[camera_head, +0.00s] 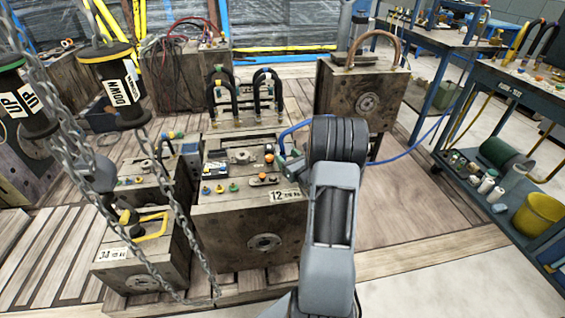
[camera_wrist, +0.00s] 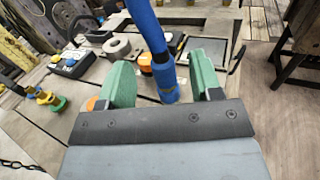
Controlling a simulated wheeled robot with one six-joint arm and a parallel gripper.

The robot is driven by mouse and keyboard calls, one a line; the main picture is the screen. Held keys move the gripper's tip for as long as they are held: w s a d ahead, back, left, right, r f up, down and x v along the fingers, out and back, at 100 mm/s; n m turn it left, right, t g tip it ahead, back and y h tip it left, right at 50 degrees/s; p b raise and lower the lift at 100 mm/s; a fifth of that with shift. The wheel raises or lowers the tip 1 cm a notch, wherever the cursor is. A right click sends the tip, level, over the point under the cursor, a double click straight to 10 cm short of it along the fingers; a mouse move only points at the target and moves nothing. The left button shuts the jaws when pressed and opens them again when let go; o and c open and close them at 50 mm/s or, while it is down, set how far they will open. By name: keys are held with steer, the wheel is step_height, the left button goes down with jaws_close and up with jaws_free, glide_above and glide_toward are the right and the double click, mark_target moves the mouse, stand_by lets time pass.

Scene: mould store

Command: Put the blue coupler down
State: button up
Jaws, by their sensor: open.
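The blue coupler (camera_wrist: 165,78) is on the end of a blue hose (camera_wrist: 147,25), between the green fingers of my gripper (camera_wrist: 160,66) in the wrist view. The gripper is open, with a gap on each side of the coupler. The coupler stands nearly upright, slightly tilted, over the mould top; I cannot tell whether its lower end touches the surface. In the head view my arm hides the coupler and most of the gripper, while the blue hose (camera_head: 292,129) loops beside it above the mould block marked 12 (camera_head: 240,222).
The mould top holds orange knobs, a grey ring (camera_wrist: 117,47), a dark tray (camera_wrist: 205,46) and yellow and green fittings (camera_wrist: 47,98). Chains with UP and DOWN handles (camera_head: 118,88) hang at left. A blue cart (camera_head: 505,95) stands right. The wooden floor right of the mould is clear.

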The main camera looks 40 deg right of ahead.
mark_target(284, 154)
steer(key=shift+w+d+b, duration=0.15)
steer(key=shift+w+b, duration=0.4)
steer(key=shift+w, duration=2.15)
steer(key=shift+c, duration=0.3)
jaws_close()
